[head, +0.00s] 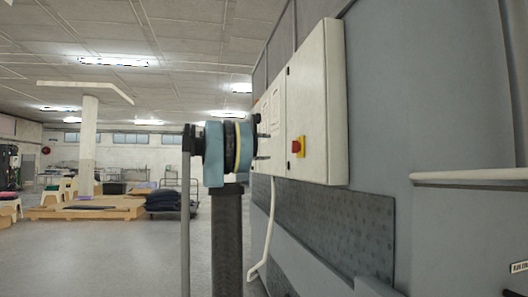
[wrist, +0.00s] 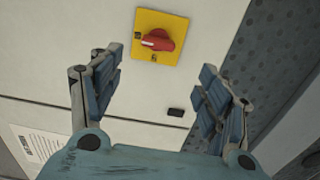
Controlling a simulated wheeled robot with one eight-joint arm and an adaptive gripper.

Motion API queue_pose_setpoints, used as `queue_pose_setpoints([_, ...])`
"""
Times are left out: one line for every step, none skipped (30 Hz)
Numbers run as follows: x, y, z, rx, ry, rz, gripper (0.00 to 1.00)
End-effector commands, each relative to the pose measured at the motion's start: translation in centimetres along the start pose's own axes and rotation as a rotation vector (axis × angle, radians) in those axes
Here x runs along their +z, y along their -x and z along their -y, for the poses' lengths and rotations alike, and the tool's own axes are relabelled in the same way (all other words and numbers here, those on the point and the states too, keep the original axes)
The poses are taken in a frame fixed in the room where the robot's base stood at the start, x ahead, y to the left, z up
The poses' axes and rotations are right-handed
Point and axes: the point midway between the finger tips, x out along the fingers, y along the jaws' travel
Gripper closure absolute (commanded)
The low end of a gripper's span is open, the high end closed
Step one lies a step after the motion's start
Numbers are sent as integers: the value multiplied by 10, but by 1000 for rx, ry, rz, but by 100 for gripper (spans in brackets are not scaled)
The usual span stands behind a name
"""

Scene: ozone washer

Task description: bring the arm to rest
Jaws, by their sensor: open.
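My gripper (wrist: 161,66) is open and empty in the wrist view, with its two blue-padded fingers spread apart. A red rotary switch (wrist: 158,41) on a yellow plate (wrist: 143,51) shows beyond and between the fingertips, and nothing touches it. In the head view my arm stands upright in the middle with its blue wrist part beside the control cabinet (head: 317,100). The gripper there is mostly hidden behind my arm. The red switch (head: 296,147) also shows in the head view, on the cabinet to the right of my arm.
A grey machine wall (head: 400,90) fills the right side, with a pale ledge (head: 465,176) sticking out. A white cable (head: 271,230) hangs below the cabinet. Wooden platforms (head: 90,208) and dark sacks (head: 165,200) stand at the back left. The floor (head: 90,260) at left is clear.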

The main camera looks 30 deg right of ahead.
Motion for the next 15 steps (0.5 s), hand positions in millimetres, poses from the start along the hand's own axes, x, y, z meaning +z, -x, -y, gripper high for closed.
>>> queue_pose_setpoints([0,0,0,0,0,0,30])
queue_pose_setpoints([0,0,0,0,0,0,30])
queue_pose_setpoints([0,0,0,0,0,0,30])
queue_pose_setpoints([0,0,0,0,0,0,30])
queue_pose_setpoints([0,0,0,0,0,0,30])
queue_pose_setpoints([0,0,0,0,0,0,30])
queue_pose_setpoints([1,0,1,-2,0,-1,30])
queue_pose_setpoints([2,0,2,-6,1,-2,30])
queue_pose_setpoints([4,0,5,-16,1,-4,30])
queue_pose_setpoints([7,1,9,-26,2,-7,30])
queue_pose_setpoints([11,2,13,-39,4,-11,30])
queue_pose_setpoints([17,3,21,-64,6,-18,30])
queue_pose_setpoints([23,4,29,-86,8,-24,30])
queue_pose_setpoints([29,6,37,-111,10,-31,30])
queue_pose_setpoints([39,8,51,-148,14,-41,30])
